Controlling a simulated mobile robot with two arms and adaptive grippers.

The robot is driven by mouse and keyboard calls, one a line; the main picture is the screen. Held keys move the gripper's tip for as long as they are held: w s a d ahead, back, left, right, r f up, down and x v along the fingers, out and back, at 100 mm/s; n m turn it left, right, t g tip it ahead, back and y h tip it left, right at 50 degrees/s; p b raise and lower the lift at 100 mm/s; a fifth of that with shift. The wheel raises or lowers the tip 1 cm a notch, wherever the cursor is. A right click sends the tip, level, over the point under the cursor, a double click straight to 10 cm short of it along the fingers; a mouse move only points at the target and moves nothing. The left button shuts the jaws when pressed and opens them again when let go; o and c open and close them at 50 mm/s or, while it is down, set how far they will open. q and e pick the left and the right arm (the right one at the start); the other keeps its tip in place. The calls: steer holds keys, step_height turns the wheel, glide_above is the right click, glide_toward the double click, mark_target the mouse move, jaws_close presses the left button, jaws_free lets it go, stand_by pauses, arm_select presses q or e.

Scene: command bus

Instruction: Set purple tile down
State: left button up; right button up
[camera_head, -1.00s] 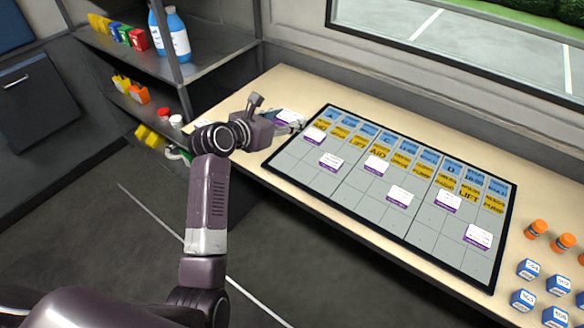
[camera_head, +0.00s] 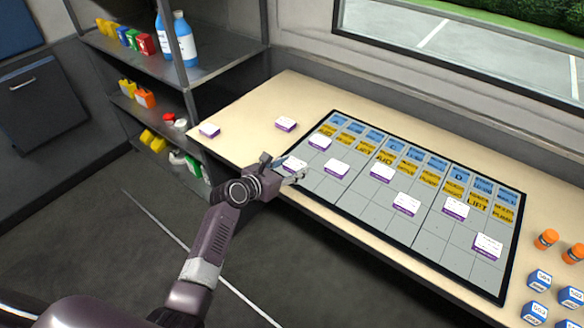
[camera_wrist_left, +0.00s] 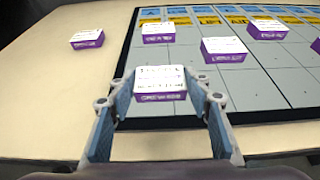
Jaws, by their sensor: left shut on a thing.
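The purple tile (camera_wrist_left: 160,84), with a white printed top, is between the two fingers of my left gripper (camera_wrist_left: 160,105) in the left wrist view. My left gripper (camera_head: 299,175) is shut on it over the left front part of the dark-rimmed grid board (camera_head: 372,214). In the head view the held tile (camera_head: 293,165) is partly covered by the gripper. Whether its underside touches the board I cannot tell. My right gripper is not in view.
Several similar tiles lie on the board, one close by (camera_head: 320,142). Two more tiles, one at the back (camera_head: 285,124) and one at the left (camera_head: 209,130), lie on the bare table (camera_head: 240,123). Orange bottles (camera_head: 546,239) and blue boxes (camera_head: 538,281) stand at the right.

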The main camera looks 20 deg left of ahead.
arm_select(q)
steer(key=o, duration=1.2)
steer(key=shift+f, duration=0.1)
steer(key=shift+c, duration=0.2)
steer(key=shift+s+r, duration=0.1)
steer(key=shift+r, duration=0.15)
steer(key=v, duration=1.1)
steer(key=shift+s+p, duration=0.4)
steer(key=shift+p, duration=0.05)
steer(key=shift+a, duration=0.1)
